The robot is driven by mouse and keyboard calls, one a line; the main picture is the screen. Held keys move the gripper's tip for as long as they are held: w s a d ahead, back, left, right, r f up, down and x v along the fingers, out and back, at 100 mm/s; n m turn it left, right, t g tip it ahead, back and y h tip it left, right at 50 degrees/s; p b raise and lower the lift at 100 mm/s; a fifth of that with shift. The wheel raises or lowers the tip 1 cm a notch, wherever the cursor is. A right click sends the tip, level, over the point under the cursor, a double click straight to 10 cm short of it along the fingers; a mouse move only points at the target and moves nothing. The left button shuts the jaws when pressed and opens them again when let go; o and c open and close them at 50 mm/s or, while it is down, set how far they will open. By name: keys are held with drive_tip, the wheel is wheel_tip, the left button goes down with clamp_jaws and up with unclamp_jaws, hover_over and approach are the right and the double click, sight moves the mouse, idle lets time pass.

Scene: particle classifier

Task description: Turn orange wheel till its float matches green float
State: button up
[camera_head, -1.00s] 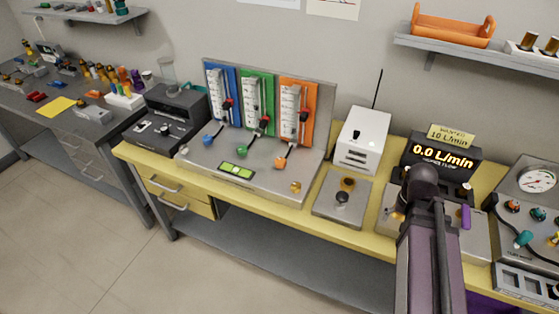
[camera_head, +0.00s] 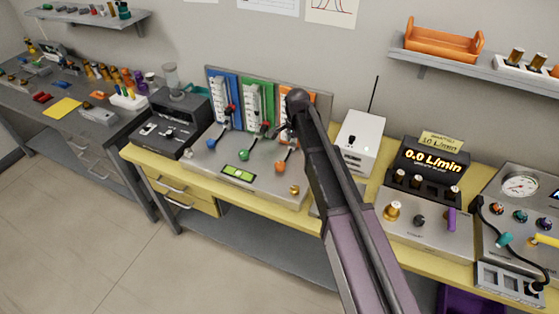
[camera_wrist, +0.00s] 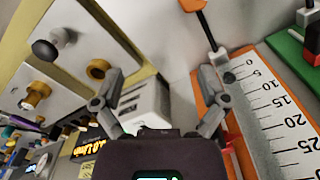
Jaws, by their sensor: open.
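The orange flow panel (camera_head: 307,104) is at the right of the panel bank, mostly behind my arm in the head view. The orange wheel or handle (camera_head: 281,166) is low in front of it and shows at the wrist view's top edge (camera_wrist: 192,5). A dark spot near the scale's 0 mark (camera_wrist: 230,77) may be the orange float. The green panel (camera_head: 257,92) and green wheel (camera_head: 244,153) are to the left; I cannot make out the green float. My gripper (camera_wrist: 162,95) is open and empty, one finger beside the orange scale.
A white box with an antenna (camera_head: 361,141) stands right of the panels. The flow display reading 0.0 L/min (camera_head: 432,161) is further right. The blue panel (camera_head: 224,92) is at the left. A green level vial (camera_head: 238,173) lies on the console front.

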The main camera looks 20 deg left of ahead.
drive_tip(key=r+m, duration=0.1)
hover_over(280, 164)
drive_tip(key=shift+r+p, duration=0.1)
drive_tip(key=shift+p, duration=0.2)
drive_tip(key=shift+f, duration=0.2)
wheel_tip(280, 164, down, 14)
drive_tip(key=b, duration=1.3)
drive_tip(key=shift+r+b, duration=0.25)
drive_tip(key=shift+b, duration=0.15)
drive_tip(key=c, duration=1.1)
